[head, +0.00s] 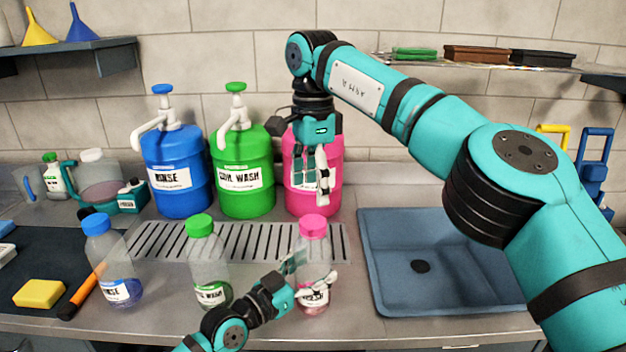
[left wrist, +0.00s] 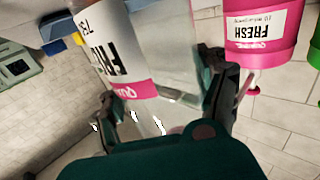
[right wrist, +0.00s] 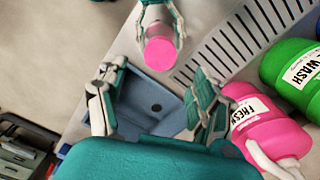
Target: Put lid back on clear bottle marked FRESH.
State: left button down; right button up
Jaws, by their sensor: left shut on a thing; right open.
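The clear bottle (head: 311,262) marked FRESH stands upright at the front of the counter, with some pink liquid low in it. Its pink lid (head: 313,226) sits on its top; I cannot tell how tightly. The lid also shows in the right wrist view (right wrist: 160,53). My left gripper (head: 312,277) is shut around the bottle's body; in the left wrist view its label (left wrist: 118,55) shows upside down. My right gripper (head: 314,180) is open and empty, pointing down above and behind the lid, in front of the pink jug (head: 334,165).
Clear bottles with a green lid (head: 201,226) and a blue lid (head: 97,224) stand to the left. A slotted drain (head: 160,240) runs behind them. Blue (head: 180,155) and green (head: 243,155) pump jugs stand at the back. The blue sink (head: 460,290) is at right. A yellow sponge (head: 39,293) lies far left.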

aim_at(313, 221)
notch_tip(313, 221, down, 8)
jog(key=shift+r, duration=0.1)
dwell(0.4)
jog(key=c, duration=1.2)
jog(key=m, duration=0.5)
jog(key=shift+c, duration=0.2)
jog(key=m, duration=0.4)
jog(key=shift+m, duration=0.3)
jog(key=m, duration=0.6)
jog(key=shift+m, duration=0.3)
jog(key=m, duration=0.5)
jog(key=o, duration=1.3)
